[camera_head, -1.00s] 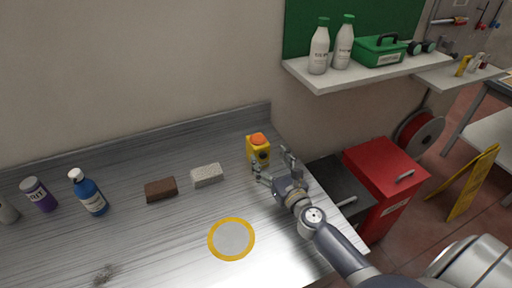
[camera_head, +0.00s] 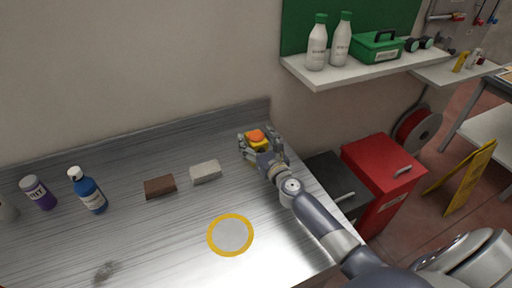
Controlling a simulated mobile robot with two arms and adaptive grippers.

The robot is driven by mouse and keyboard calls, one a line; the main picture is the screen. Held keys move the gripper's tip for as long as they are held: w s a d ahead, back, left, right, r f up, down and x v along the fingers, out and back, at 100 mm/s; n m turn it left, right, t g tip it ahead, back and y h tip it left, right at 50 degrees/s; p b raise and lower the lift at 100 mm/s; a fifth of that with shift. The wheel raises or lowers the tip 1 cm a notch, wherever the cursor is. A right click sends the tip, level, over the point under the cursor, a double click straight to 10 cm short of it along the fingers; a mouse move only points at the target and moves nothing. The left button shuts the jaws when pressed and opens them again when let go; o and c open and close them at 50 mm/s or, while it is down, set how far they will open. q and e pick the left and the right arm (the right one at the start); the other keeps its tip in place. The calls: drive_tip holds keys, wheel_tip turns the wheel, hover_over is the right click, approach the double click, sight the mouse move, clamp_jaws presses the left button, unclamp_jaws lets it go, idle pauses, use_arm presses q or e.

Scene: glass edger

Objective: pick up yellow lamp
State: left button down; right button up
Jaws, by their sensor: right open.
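The yellow lamp (camera_head: 258,139) with an orange top stands near the back right corner of the metal worktop. My right gripper (camera_head: 257,144) is at the lamp, with its open fingers spread on the left and right sides of it. The gripper hides most of the lamp's lower front. I cannot tell whether the fingers touch it. My left gripper does not show.
A white block (camera_head: 205,172), a brown block (camera_head: 160,187), a blue bottle (camera_head: 87,191) and a purple-labelled container (camera_head: 38,192) stand left on the worktop (camera_head: 150,245). A shelf (camera_head: 365,69) is at the upper right.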

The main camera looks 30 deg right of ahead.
drive_tip(key=c, duration=1.4)
drive_tip(key=shift+o, duration=0.2)
drive_tip(key=shift+r, duration=0.15)
